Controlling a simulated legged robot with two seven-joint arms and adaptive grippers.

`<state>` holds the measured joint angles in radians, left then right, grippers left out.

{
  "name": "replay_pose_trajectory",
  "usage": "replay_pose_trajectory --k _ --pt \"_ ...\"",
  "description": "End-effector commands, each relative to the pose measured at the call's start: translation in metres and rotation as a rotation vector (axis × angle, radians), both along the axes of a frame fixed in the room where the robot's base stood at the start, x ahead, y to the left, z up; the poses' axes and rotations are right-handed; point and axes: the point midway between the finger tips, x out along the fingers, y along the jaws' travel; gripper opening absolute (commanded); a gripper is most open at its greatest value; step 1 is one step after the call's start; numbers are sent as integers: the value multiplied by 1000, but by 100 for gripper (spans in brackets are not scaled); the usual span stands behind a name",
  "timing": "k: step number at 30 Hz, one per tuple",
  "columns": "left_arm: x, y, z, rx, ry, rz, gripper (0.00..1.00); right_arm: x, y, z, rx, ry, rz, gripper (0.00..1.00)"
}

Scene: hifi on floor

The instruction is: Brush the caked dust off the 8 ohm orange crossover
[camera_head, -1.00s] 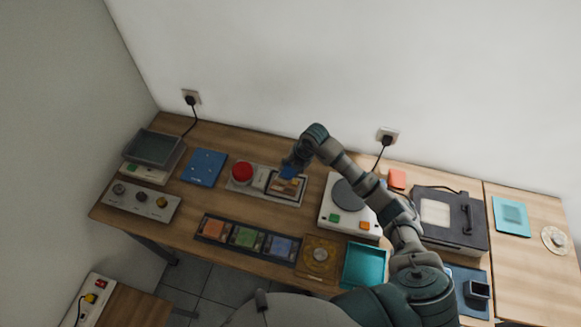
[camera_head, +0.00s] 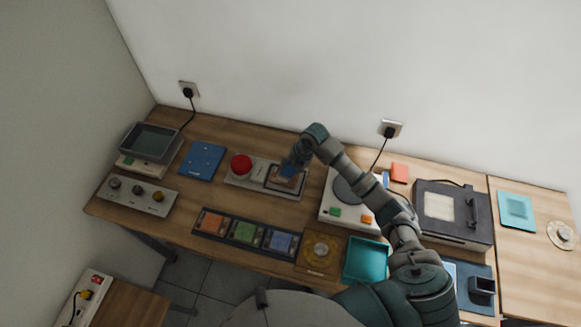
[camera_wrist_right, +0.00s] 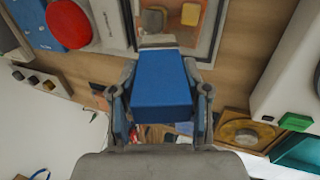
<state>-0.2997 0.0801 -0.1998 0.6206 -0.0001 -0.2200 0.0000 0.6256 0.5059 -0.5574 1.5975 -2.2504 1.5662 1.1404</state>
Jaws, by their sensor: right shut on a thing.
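My right gripper (camera_head: 292,165) is shut on a blue block-shaped brush (camera_wrist_right: 160,92). In the wrist view its fingers press the brush's sides, and its pale grey end (camera_wrist_right: 157,41) points at a framed board. This board (camera_head: 285,181) lies in a dark frame on a grey fixture, right of a red dome button (camera_head: 241,166). My left gripper is out of view.
A dark tray (camera_head: 198,228) holds orange, green and blue cards in front. A white unit with a round plate (camera_head: 327,212) stands right, near a teal tray (camera_head: 366,260) and a black-framed box (camera_head: 470,228). Left are a blue panel (camera_head: 203,160) and a knob box (camera_head: 128,204).

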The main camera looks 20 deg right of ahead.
Motion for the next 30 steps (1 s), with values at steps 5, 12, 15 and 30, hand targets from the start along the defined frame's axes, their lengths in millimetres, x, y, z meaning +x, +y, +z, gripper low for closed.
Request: replay_pose_trajectory --k 5,12,15,30 --pt "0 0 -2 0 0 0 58 1 0 -3 0 0 0 0" --pt "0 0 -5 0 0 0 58 0 0 -7 0 0 0 0" --pt "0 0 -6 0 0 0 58 0 0 -9 0 0 0 0" --pt "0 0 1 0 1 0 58 -8 -13 -10 -3 0 -2 0"
